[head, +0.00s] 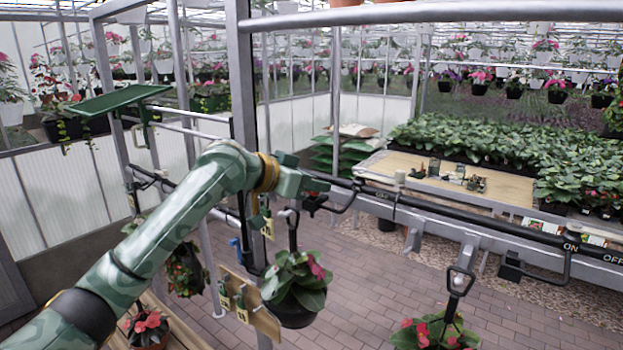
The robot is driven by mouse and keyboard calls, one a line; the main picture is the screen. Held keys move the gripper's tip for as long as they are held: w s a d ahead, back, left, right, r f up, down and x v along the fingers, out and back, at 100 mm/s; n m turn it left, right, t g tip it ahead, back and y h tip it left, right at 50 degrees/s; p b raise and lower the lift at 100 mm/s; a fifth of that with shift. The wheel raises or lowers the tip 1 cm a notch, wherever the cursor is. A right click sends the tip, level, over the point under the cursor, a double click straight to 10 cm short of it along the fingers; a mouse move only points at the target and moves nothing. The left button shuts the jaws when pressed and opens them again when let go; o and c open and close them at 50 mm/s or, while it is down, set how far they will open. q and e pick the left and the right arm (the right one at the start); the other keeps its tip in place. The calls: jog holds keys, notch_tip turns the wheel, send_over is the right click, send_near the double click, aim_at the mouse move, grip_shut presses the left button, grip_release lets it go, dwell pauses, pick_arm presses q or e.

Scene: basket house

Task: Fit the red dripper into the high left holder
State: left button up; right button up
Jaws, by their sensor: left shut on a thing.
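My left arm reaches in from the lower left. Its gripper (322,187) is at the left end of a black pipe and is shut on a small dark thing with a reddish tint (312,200), which I take for the red dripper; it is mostly hidden by the fingers. A black hooked holder (347,203) hangs from the pipe just right of the gripper. Another black holder (148,180) shows on the frame at the left. I cannot tell which is the high left holder. My right gripper is out of view.
A potted plant (297,282) hangs below the gripper, another (436,332) at the lower right. A metal post (243,100) stands behind my wrist. A green tray (118,98) is at upper left. A wooden table (455,180) stands beyond the pipe. The brick floor is open.

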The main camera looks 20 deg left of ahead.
pick_arm(q)
jog(key=shift+f, duration=0.25)
jog(key=o, duration=0.8)
jog(key=shift+r, duration=0.1)
jog(key=b+v, duration=0.3)
jog(key=v, duration=1.3)
jog(key=shift+s+a, duration=0.1)
jog(key=shift+s, duration=0.05)
